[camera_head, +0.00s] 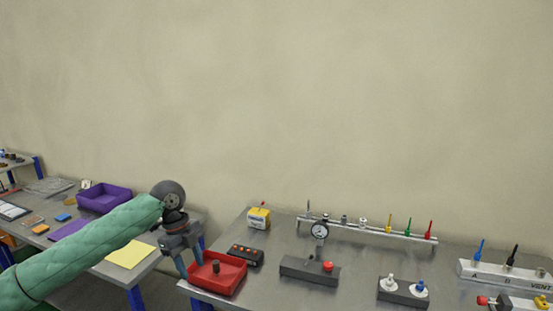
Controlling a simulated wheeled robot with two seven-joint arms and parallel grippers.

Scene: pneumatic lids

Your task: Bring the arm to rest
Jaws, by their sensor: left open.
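My left arm (92,250), in a green quilted sleeve, comes in from the left in the head view. My left gripper (188,266) points down at the left edge of the red tray (226,285). Its jaws are open and I see nothing between them. A small dark round piece (216,266) stands in the red tray, to the right of the fingers. Whether the fingers touch the tray rim I cannot tell. My right gripper is not in the view.
The left table holds a purple tray (105,197) and yellow sheet (130,254).

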